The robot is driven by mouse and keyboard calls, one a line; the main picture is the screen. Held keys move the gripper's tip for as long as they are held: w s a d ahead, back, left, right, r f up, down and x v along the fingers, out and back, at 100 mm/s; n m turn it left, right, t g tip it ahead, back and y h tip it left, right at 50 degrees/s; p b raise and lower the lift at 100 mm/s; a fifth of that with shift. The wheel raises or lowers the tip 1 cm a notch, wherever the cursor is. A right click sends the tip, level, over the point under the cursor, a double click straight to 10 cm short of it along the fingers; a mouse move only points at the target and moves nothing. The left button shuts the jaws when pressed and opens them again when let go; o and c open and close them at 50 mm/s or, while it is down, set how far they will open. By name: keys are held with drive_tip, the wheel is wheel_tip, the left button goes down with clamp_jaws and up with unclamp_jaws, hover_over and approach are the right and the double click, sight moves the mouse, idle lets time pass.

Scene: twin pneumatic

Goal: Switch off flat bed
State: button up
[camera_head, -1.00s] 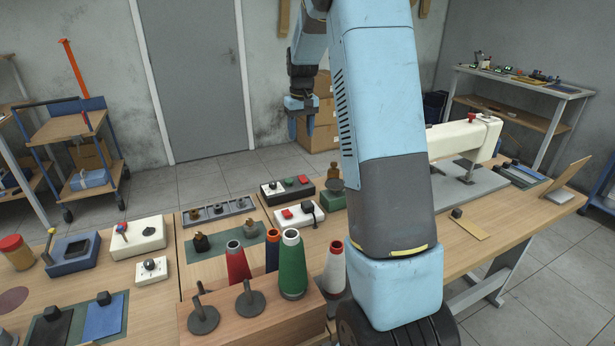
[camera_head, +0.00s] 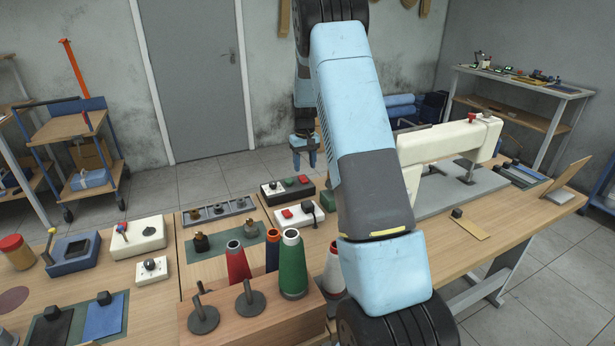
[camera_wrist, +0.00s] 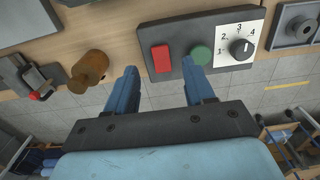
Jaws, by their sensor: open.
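A dark control box (camera_head: 287,189) lies near the table's far edge, with a white dial plate, a green button and a red button. The wrist view shows the box (camera_wrist: 180,70) close up: red button (camera_wrist: 161,58), green button (camera_wrist: 200,55) and a dial (camera_wrist: 241,49) numbered 1 to 4. My gripper (camera_head: 304,164) is open and empty, above the box's far side. In the wrist view its fingers (camera_wrist: 159,70) straddle the red button's side of the box; the right fingertip is by the green button. Contact cannot be told. A cream sewing machine (camera_head: 450,141) stands on a grey flat plate (camera_head: 440,198).
A second box (camera_head: 290,216) with a red button sits nearer. Green (camera_head: 291,265) and red (camera_head: 239,262) cones stand in front. A brown knob (camera_wrist: 88,72) is left of my fingers in the wrist view.

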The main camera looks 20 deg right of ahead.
sight(305, 181)
drive_tip(key=shift+f, duration=2.85)
drive_tip(key=shift+c, duration=0.5)
